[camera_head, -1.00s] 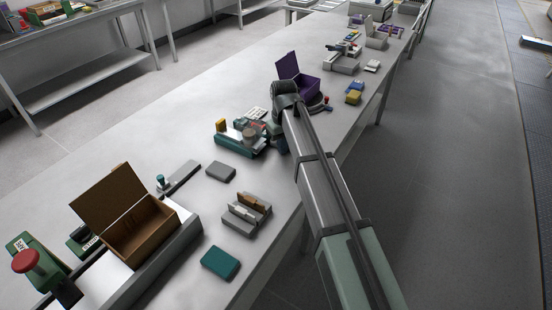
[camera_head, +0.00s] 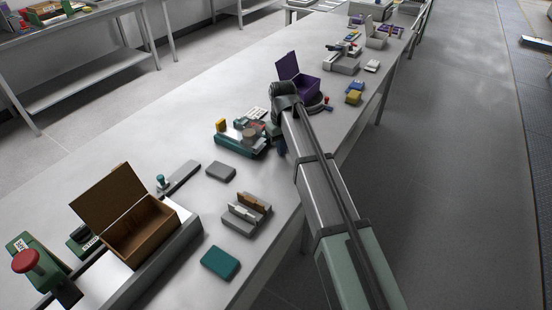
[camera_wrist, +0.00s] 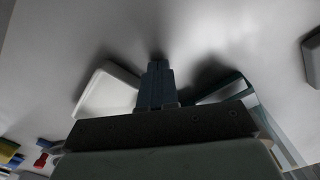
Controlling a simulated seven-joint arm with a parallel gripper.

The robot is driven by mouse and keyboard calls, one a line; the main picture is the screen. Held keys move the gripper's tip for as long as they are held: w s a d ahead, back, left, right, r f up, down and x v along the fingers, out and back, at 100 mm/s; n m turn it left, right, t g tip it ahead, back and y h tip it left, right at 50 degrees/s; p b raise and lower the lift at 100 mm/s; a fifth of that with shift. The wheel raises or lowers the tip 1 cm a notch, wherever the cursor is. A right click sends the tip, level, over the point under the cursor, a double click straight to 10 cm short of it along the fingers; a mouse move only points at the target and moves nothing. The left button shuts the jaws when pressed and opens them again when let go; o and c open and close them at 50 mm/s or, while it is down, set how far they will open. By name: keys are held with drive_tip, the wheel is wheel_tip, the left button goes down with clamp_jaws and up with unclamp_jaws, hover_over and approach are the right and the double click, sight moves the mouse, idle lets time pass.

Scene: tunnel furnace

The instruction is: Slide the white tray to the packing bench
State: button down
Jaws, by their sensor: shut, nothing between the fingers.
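In the wrist view, a pale tray-like piece (camera_wrist: 106,92) with rounded corners lies on the bench top, left of my gripper (camera_wrist: 157,66). It looks like the white tray. My blue-grey fingers are together with nothing between them, just above the surface. Whether they touch the pale piece cannot be told. In the head view my gripper (camera_head: 281,146) is low over the long bench (camera_head: 180,110), mostly behind my arm, and the tray cannot be made out. Which surface is the packing bench is not clear.
A teal device (camera_head: 240,142) stands close left of my gripper. An open purple box (camera_head: 305,84) is behind it. A brown box (camera_head: 140,228), a grey block (camera_head: 221,171) and a teal block (camera_head: 220,263) are nearer. The left-middle bench top is bare.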

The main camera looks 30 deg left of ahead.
wheel_tip(320, 180, up, 10)
idle(0.9)
